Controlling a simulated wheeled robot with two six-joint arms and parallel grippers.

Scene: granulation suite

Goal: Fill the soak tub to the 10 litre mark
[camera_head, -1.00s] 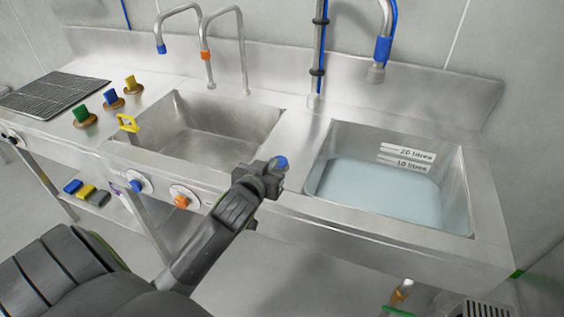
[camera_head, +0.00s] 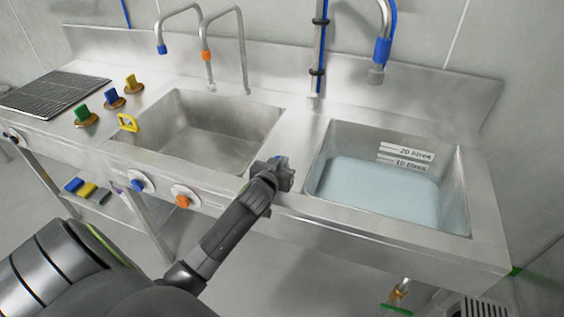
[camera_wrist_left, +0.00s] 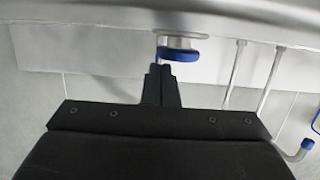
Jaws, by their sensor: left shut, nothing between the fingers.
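The soak tub (camera_head: 466,190) is the right-hand steel basin, with pale blue water (camera_head: 375,190) in it. Its back wall carries a 20 litres label (camera_head: 412,153) and a 10 litres label (camera_head: 408,164). The water's back edge lies close to the lower label; I cannot tell the exact level. A blue tap knob (camera_wrist_left: 180,54) sits just beyond my left fingertips (camera_wrist_left: 160,72) in the left wrist view. In the head view my left gripper (camera_head: 277,170) mostly hides that knob, at the counter front between the basins. The gripper is shut and empty. My right gripper is out of view.
A blue-collared spout (camera_head: 381,52) hangs above the tub; I see no stream from it. An empty basin (camera_head: 215,130) lies to the left, with taller spouts behind. Blue (camera_head: 137,185) and orange (camera_head: 183,201) knobs project from the front panel.

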